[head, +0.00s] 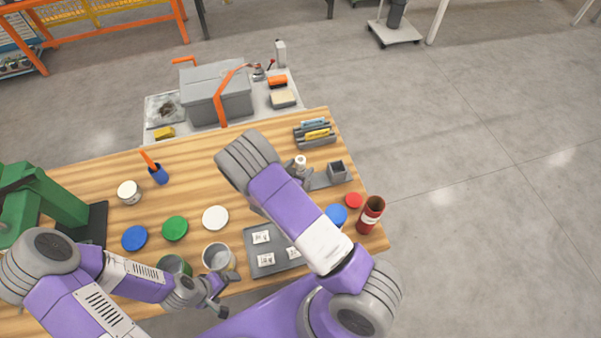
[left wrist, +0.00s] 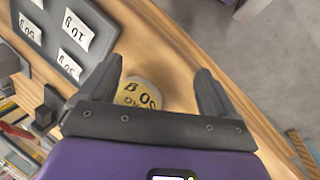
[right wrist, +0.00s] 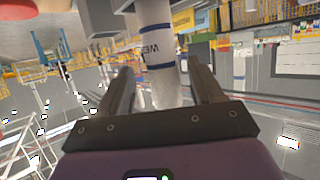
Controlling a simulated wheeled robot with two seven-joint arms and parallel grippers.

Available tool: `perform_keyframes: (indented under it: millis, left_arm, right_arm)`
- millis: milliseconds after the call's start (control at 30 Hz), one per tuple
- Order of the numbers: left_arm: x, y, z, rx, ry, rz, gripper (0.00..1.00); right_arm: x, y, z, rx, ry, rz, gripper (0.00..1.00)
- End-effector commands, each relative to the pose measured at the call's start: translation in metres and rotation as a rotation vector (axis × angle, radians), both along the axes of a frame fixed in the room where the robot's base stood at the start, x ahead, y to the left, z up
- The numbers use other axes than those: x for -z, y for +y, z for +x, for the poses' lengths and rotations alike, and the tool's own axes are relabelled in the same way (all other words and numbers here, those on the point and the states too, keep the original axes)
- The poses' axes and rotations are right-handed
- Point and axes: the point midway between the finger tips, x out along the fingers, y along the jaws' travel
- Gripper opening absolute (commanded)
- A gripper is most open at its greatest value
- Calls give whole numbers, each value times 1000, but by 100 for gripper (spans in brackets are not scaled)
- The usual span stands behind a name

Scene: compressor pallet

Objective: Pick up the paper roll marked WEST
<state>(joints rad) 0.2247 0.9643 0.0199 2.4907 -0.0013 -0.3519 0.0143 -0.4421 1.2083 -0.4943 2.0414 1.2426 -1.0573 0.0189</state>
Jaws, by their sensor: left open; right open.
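The paper roll (right wrist: 157,75) is white with blue bands and dark lettering, of which "WE" and part of another letter can be read. In the right wrist view it stands between the two fingers of my right gripper (right wrist: 160,92), which is open; I cannot tell if they touch it. In the head view a small white roll (head: 300,160) shows beside my right gripper (head: 303,176), which is partly hidden by my arm. My left gripper (head: 221,294) is open, low over the table's front edge.
On the wooden table (head: 190,160) stand a grey tray with labelled squares (head: 280,267), several coloured lids, tins, a red can (head: 370,216) and a grey rack (head: 316,142). A green machine (head: 50,200) stands at left. A grey box (head: 217,95) is behind the table.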

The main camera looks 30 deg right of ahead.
Motion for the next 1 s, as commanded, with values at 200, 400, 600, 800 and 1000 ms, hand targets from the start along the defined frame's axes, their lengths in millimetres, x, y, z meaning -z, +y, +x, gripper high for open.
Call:
perform_keyframes:
  millis: [200, 400, 600, 800, 1000]
  left_arm:
    - [-4, 0, 0, 0, 0, 0, 91]
    - [-4, 0, 0, 0, 0, 0, 91]
    - [-4, 0, 0, 0, 0, 0, 91]
    - [-4, 0, 0, 0, 0, 0, 91]
    - [-4, 0, 0, 0, 0, 0, 91]
  right_arm:
    - [16, -22, 18, 2, 0, -1, 66]
    - [19, -27, 22, -1, -1, -1, 66]
    - [19, -27, 21, -1, 0, -1, 55]
    - [19, -27, 21, 0, 1, 0, 24]
    - [19, -27, 21, 0, -1, -1, 9]
